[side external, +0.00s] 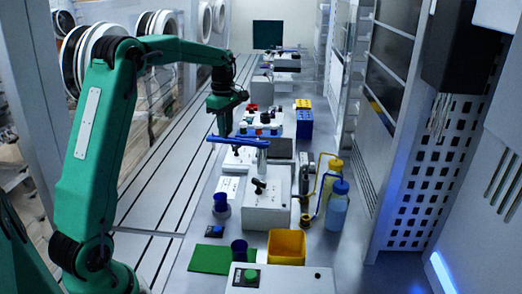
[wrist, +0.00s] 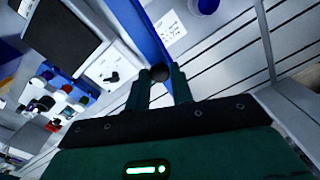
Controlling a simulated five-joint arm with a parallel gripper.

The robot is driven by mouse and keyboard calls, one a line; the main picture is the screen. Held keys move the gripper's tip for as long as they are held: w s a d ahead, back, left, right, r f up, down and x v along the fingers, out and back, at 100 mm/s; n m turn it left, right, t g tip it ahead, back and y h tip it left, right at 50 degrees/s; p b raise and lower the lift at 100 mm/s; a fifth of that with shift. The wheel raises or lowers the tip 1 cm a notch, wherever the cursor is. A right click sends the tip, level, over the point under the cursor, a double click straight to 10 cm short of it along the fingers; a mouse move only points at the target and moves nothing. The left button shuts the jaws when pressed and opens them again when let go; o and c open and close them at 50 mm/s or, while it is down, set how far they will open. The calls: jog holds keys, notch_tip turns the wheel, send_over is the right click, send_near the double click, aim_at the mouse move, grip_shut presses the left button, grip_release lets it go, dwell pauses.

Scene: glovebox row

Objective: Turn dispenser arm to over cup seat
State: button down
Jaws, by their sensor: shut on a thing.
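The dispenser arm is a blue bar (side external: 246,142) lying nearly level above a white box with a black lever (side external: 266,197). My gripper (side external: 224,133) comes down from above onto the bar's left part. In the wrist view the blue bar (wrist: 146,30) runs up and left from between the two green fingers of my gripper (wrist: 160,76). A dark round knob (wrist: 160,72) sits between the fingertips, and they are closed on it. A blue cup (side external: 221,202) stands on a pale round base left of the white box; I cannot tell whether this is the cup seat.
A yellow bin (side external: 286,247), a second blue cup (side external: 239,250) and a green mat (side external: 209,260) are nearer the camera. Yellow-capped (side external: 332,180) and blue-capped (side external: 338,208) bottles stand at right. The slotted floor at left is clear.

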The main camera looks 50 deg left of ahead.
jog(key=s+d+n, duration=0.4)
jog(key=d+n, duration=0.4)
jog(key=n, duration=0.2)
jog(key=shift+s+d, duration=0.2)
jog(key=shift+d, duration=0.05)
jog(key=shift+r, duration=0.15)
jog(key=c, duration=1.2)
grip_release()
notch_tip(320, 180, up, 8)
jog(key=shift+d, duration=0.1)
